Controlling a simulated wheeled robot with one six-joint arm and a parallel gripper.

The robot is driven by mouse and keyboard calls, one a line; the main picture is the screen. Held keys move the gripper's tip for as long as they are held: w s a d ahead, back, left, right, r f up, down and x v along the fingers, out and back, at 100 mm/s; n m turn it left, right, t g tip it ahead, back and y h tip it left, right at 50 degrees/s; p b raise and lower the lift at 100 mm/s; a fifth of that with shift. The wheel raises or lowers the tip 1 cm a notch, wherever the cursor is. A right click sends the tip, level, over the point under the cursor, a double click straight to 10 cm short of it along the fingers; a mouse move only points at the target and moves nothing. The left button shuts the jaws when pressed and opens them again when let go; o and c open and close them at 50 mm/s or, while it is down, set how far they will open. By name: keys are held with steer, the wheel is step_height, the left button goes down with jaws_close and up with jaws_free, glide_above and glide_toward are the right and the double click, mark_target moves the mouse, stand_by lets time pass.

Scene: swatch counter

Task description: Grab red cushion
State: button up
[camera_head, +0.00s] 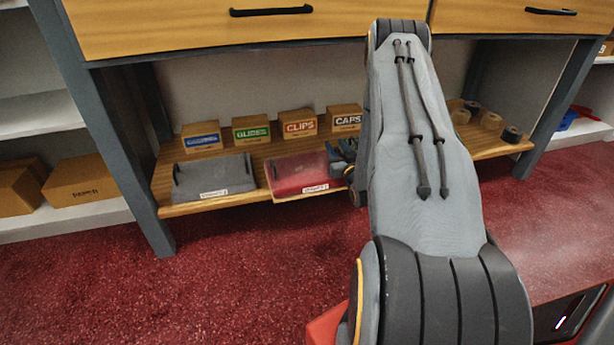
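Nothing in view is plainly a cushion. The closest red item is a flat, red, see-through-looking case or folder (295,171) with a white label, lying on the low wooden shelf; its label is too small to read surely. My gripper (343,160) appears at the right end of this red item, partly hidden behind my arm, which reaches from the bottom right up toward the shelf. I cannot tell whether it touches the red item or whether its fingers are open or shut.
A similar grey flat item (212,173) lies left of the red one. Small labelled boxes (300,124) stand behind them. Tape rolls (490,121) sit on the shelf's right. Table legs (131,185) and drawers (180,27) frame the shelf. Red carpet (235,275) is clear in front.

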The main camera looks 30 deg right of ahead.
jaws_close()
stand_by(1.4)
